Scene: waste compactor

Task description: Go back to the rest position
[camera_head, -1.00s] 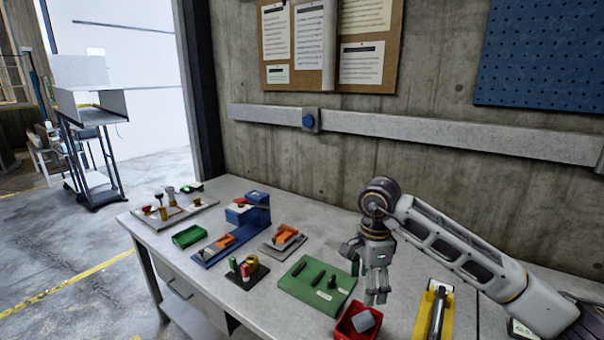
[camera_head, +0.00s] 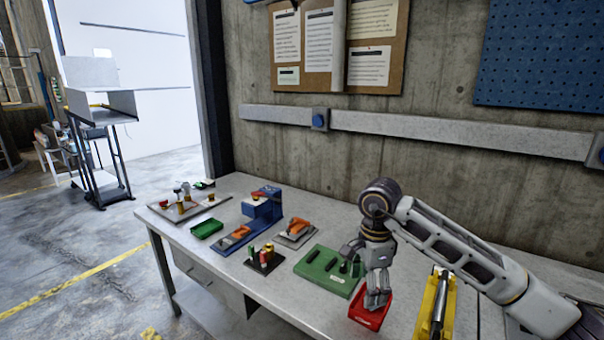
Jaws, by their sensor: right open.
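My right gripper (camera_head: 376,299) hangs fingers-down over the red bin (camera_head: 367,318) near the table's front edge. It appears empty, and its fingers hide part of the bin. My right arm comes in from the right, above the table. The left gripper is not in view.
The grey workbench (camera_head: 213,256) bears a green board with dark parts (camera_head: 325,271), a blue press (camera_head: 262,205), a green tray (camera_head: 206,228) and a yellow fixture (camera_head: 434,305). The concrete wall (camera_head: 300,160) stands close behind. Open floor (camera_head: 75,255) lies to the left.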

